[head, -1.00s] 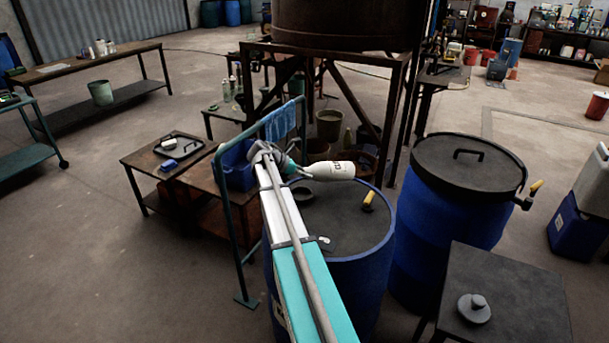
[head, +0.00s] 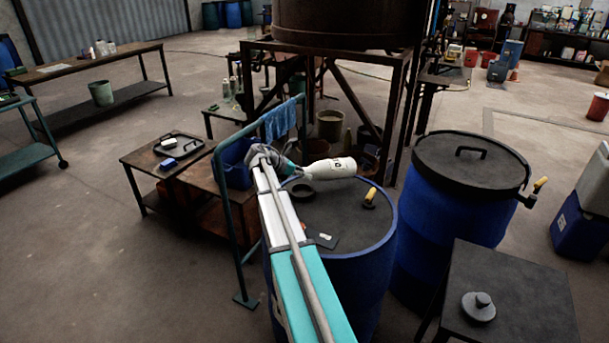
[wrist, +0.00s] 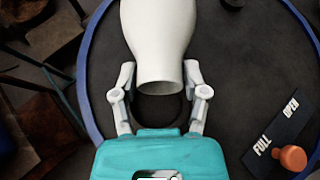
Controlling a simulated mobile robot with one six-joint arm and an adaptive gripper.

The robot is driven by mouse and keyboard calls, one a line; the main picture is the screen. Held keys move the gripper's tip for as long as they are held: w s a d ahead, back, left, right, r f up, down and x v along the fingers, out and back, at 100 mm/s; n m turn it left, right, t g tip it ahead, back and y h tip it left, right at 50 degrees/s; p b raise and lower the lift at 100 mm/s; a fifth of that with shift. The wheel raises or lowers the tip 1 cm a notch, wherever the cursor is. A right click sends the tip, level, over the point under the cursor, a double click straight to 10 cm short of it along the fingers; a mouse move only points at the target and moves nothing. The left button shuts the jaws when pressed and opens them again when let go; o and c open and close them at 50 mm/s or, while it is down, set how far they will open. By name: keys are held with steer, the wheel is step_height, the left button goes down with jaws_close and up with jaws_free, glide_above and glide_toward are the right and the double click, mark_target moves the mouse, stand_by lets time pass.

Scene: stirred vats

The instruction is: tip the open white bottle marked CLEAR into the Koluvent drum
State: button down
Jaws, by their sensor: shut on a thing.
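My gripper (head: 290,168) is shut on the white bottle (head: 330,169), near its narrow end. The bottle lies almost level above the near blue drum (head: 345,285), its wide end to the right and slightly raised. Its dark label mark cannot be read. In the wrist view the bottle (wrist: 158,35) has its narrow end between the fingers (wrist: 160,78), over a dark round ring (wrist: 160,108) on the drum's lid. This ring (head: 301,192) also shows in the head view. No liquid is visible. No drum name is legible.
A green rail (head: 228,225) with a blue cloth stands left. A closed blue drum (head: 460,195) and a dark table (head: 510,290) are right.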

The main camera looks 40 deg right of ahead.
steer(key=shift+a+f+h+b, duration=0.2)
steer(key=shift+f+h+b, duration=0.85)
steer(key=shift+b, duration=1.3)
steer(key=shift+w+a+f+g+h+b, duration=0.15)
steer(key=shift+g+h+b, duration=0.2)
steer(key=shift+h+b, duration=0.6)
steer(key=shift+a+r+g+h+b, duration=0.1)
steer(key=shift+g+h+b, duration=0.25)
steer(key=shift+b, duration=1.05)
steer(key=shift+w+a+f+g+h+b, duration=0.15)
steer(key=shift+g+h+b, duration=0.15)
steer(key=shift+h+b, duration=0.7)
steer(key=shift+s+r+y, duration=0.1)
steer(key=shift+s+y, duration=0.15)
stand_by(0.5)
